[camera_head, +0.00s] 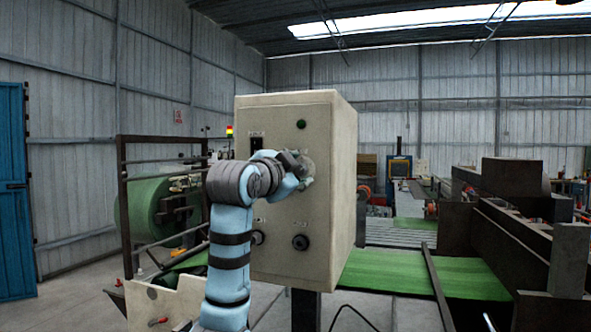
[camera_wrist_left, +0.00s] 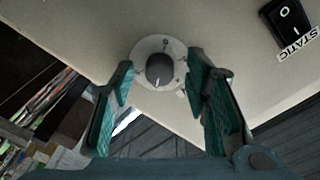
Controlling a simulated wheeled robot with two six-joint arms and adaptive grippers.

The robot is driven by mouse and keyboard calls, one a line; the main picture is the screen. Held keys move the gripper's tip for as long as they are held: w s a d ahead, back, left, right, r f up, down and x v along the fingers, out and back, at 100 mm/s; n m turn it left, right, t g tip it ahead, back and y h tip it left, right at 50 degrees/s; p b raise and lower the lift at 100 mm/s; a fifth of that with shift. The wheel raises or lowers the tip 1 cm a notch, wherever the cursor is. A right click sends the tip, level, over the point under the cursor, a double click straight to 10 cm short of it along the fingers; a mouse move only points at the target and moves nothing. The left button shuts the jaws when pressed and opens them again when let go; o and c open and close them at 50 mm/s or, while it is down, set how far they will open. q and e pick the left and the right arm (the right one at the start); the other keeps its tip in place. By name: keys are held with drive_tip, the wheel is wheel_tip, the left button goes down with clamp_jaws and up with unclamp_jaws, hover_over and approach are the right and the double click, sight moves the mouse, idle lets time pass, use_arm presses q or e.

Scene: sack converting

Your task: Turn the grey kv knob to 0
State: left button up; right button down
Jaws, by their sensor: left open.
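The grey kv knob (camera_wrist_left: 160,70) is a dark round knob on a pale dial plate with small marks, on the face of a cream control box (camera_head: 285,116). In the left wrist view it sits between and beyond my left gripper's two green-padded fingers (camera_wrist_left: 160,88). The fingers are spread apart with a gap on each side of the knob. A light mark shows at the knob's lower edge; I cannot read its setting for sure. In the head view my left gripper (camera_head: 303,168) is at the box face and hides most of the knob. My right gripper is out of view.
A black rocker switch (camera_wrist_left: 288,22) labelled STATIC is on the same face; it also shows in the head view (camera_head: 257,143). Machinery with green sheet (camera_head: 430,273) stands behind.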

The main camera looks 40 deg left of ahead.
use_arm(q)
clamp_jaws()
